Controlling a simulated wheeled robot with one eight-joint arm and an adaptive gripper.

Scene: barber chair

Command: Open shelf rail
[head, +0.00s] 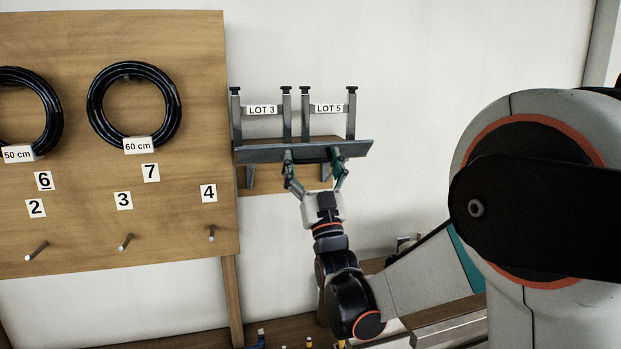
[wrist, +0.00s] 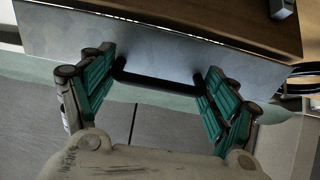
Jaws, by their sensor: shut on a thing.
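The shelf rail (head: 258,155) is a long grey metal panel across the front of a small wall shelf, in the middle of the head view. In the wrist view the rail (wrist: 175,48) runs across the top, with a black bar handle (wrist: 158,82) on its face. My gripper (head: 312,157) is at the rail from below. In the wrist view the green-padded fingers of my gripper (wrist: 158,68) stand at the two ends of the handle, shut on it lengthwise. The shelf's wooden board (wrist: 240,20) shows behind the rail.
Upright metal brackets with labels LOT 3 (head: 262,110) and LOT 5 (head: 328,108) stand behind the rail. A wooden pegboard (head: 190,60) with coiled black hoses (head: 172,108) is close on the left. A workbench (head: 285,325) lies below. The wall on the right is bare.

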